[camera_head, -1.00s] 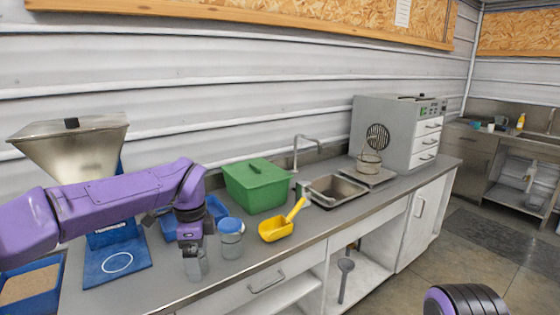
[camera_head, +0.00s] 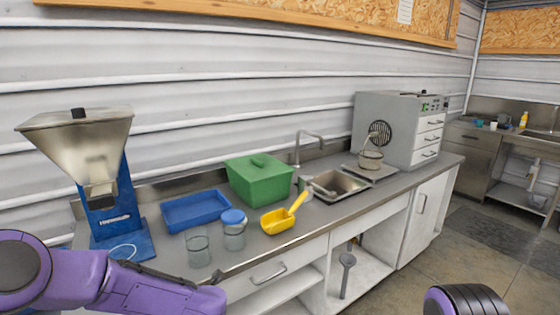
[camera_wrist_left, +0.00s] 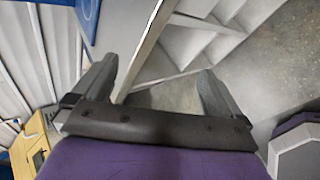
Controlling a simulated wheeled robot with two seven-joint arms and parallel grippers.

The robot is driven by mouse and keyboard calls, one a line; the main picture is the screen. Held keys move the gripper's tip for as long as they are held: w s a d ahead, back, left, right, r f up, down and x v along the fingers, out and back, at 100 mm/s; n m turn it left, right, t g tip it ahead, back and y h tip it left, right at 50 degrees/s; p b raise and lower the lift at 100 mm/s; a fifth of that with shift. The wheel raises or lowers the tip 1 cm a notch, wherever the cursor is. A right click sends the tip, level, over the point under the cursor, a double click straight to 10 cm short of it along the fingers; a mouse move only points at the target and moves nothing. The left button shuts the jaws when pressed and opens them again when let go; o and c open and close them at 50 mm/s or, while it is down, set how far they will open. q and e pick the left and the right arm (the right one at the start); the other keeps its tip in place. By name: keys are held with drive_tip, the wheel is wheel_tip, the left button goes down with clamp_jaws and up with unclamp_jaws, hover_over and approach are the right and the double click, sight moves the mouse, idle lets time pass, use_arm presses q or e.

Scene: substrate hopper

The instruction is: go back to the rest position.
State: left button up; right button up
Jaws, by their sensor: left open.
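My left arm is low at the left front of the head view, and its gripper is out of that picture. In the left wrist view my left gripper (camera_wrist_left: 158,92) is open, its two fingers wide apart with nothing between them. The counter edge and the open shelves below it show beyond the fingers. My right gripper is in neither view; only a dark, rounded part with purple shows at the bottom right of the head view, and I take it as part of my right arm.
On the counter (camera_head: 335,222) stand a hopper (camera_head: 75,145) on a blue stand, a blue tray (camera_head: 195,211), an open glass jar (camera_head: 198,250), a blue-lidded jar (camera_head: 233,232), a yellow scoop (camera_head: 279,221) and a green lidded bin (camera_head: 258,180). The floor at right is clear.

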use_arm(q)
drive_tip(key=s+f+m+t+h+b, duration=0.1)
drive_tip(key=s+f+m+h+b, duration=0.2)
drive_tip(key=s+f+m, duration=1.15)
drive_tip(key=s+a+f+m+g+b, duration=0.1)
drive_tip(key=s+f+m, duration=0.1)
drive_tip(key=s+f, duration=0.2)
drive_tip(key=s+a+f+m+g+b, duration=0.1)
drive_tip(key=s+f, duration=0.4)
drive_tip(key=s, duration=0.5)
drive_tip(key=s+a+f+m+g+h+b, duration=0.1)
drive_tip(key=s+a+f+m+g+b, duration=0.1)
drive_tip(key=s+f+m, duration=0.2)
drive_tip(key=s+m, duration=0.1)
drive_tip(key=s, duration=0.2)
drive_tip(key=shift+s+a+f, duration=0.25)
drive_tip(key=shift+s+f, duration=0.05)
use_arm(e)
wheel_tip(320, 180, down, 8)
